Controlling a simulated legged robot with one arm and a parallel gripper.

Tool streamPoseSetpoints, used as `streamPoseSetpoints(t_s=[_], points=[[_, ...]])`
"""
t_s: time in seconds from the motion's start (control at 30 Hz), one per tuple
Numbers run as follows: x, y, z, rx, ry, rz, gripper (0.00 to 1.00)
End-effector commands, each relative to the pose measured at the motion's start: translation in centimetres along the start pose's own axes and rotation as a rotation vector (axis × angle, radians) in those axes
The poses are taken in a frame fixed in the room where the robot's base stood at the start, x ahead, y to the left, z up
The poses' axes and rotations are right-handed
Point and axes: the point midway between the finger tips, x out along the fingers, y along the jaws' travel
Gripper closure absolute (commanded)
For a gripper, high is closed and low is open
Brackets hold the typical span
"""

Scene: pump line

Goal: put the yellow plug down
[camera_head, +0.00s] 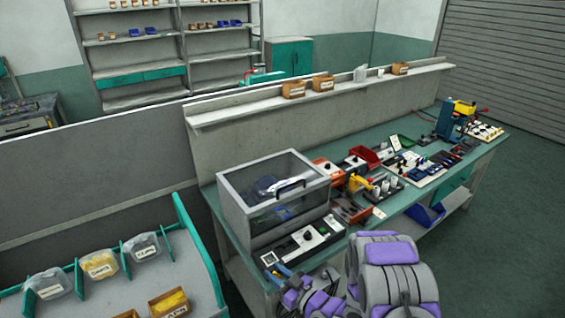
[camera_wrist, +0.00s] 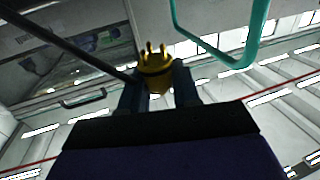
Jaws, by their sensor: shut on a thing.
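The yellow plug (camera_wrist: 155,72) is held between the two fingers of my gripper (camera_wrist: 158,88) in the wrist view, with its pins pointing away from the palm. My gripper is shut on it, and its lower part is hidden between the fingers. In the head view my gripper (camera_head: 283,277) is low, in front of the bench's near left corner and right of the sloped parts rack. I cannot make out the plug clearly there.
The green-topped bench (camera_head: 405,207) carries a grey clear-lidded box (camera_head: 240,205), a control panel (camera_head: 303,243) and several tools. The sloped rack (camera_head: 205,285) holds bins, including an open brown box (camera_head: 170,303) with yellow contents. Open floor (camera_head: 500,235) lies right.

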Motion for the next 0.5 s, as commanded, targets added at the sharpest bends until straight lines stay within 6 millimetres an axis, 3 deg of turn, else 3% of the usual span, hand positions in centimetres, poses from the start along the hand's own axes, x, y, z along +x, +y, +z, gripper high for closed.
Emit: streamPoseSetpoints(t_s=[0.2, 0.5], points=[[2.5, 8.6, -6.1, -0.005, 0.009, 0.209, 1.00], [2.7, 16.9, -15.4, -0.001, 0.010, 0.479, 1.00]])
